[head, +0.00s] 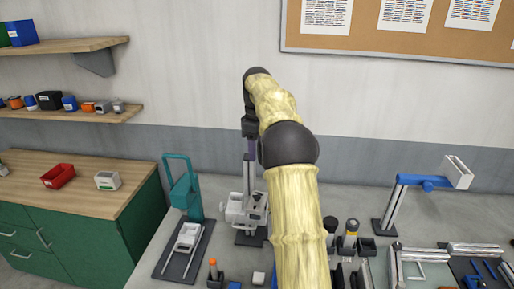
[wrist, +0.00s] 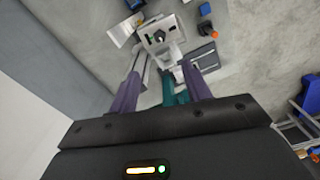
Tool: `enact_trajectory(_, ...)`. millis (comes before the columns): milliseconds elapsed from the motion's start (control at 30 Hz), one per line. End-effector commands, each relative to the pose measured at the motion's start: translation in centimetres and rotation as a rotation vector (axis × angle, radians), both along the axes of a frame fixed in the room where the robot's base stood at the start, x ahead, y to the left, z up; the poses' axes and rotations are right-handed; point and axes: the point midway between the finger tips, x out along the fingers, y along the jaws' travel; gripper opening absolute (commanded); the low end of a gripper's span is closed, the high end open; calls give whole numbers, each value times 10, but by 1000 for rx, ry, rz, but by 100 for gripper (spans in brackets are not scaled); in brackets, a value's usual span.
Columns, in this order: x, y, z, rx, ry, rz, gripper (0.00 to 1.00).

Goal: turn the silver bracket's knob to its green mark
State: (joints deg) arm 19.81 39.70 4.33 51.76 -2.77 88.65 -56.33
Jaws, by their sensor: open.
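The silver bracket (head: 245,208) stands on a dark base plate on the bench, partly behind my arm in the head view. In the wrist view the bracket (wrist: 152,28) lies beyond my fingertips, and a small dark knob (wrist: 159,36) shows on its face. I cannot make out the green mark or the knob's pointer direction. My gripper (head: 250,160) points down above the bracket. Its two purple fingers (wrist: 161,72) are apart in the wrist view, with nothing held between them. I see no contact with the knob.
A teal frame (head: 180,185) stands on a dark plate just left of the bracket; teal parts also show between my fingers in the wrist view (wrist: 174,98). An orange-topped peg (head: 213,268) stands in front. A blue-and-silver arm stand (head: 425,183) is at the right.

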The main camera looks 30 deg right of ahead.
Motion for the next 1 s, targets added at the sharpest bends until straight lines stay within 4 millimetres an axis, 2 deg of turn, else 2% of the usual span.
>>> enact_trajectory(267,-1,5,-3,-2,-4,-10,48)
enact_trajectory(367,-4,16,-8,-5,-11,-34,48)
enact_trajectory(567,-23,52,-31,-13,-45,-128,48)
enact_trajectory(767,-57,90,-59,-11,-88,-247,48)
enact_trajectory(1000,-116,130,-96,6,-138,-392,48)
